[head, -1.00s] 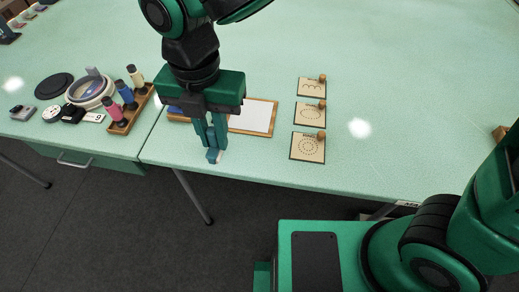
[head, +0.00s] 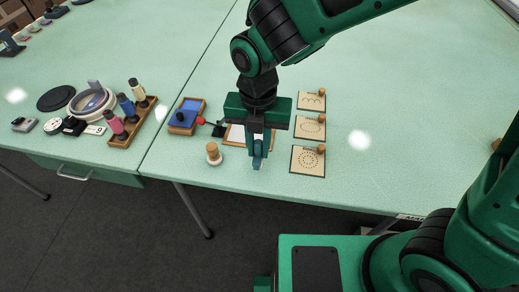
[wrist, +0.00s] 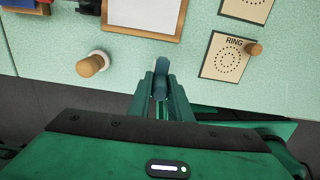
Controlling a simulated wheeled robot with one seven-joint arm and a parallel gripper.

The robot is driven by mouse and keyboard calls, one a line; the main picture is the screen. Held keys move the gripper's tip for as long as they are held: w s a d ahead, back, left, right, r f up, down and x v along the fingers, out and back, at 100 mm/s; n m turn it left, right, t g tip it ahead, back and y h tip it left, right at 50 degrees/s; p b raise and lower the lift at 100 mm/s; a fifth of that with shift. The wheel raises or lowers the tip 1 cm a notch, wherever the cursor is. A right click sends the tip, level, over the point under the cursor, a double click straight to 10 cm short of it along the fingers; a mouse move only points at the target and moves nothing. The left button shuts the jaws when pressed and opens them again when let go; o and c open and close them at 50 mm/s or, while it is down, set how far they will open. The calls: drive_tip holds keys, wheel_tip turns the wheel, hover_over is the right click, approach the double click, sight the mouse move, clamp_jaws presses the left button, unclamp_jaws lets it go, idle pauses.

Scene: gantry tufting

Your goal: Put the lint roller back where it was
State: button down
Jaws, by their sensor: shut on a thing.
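My gripper (head: 257,155) is shut on a small blue-grey thing (head: 257,163), which I take to be the lint roller. It also shows between my fingertips in the wrist view (wrist: 161,82); much of it is hidden by the fingers. I hold it near the front edge of the pale green table (head: 350,185), in front of the wood-framed white board (wrist: 145,18). I cannot tell how far above the table it is.
A wooden knob on a white base (head: 214,154) stands left of my gripper. Behind it is a blue pad in a wooden tray (head: 187,116). Several pattern cards, one marked RING (wrist: 228,56), lie to the right. A rack of spools (head: 128,122) is farther left.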

drive_tip(key=shift+f, duration=1.25)
drive_tip(key=shift+f, duration=0.15)
drive_tip(key=c, duration=1.6)
unclamp_jaws()
wheel_tip(320, 180, up, 12)
drive_tip(key=shift+r, duration=0.2)
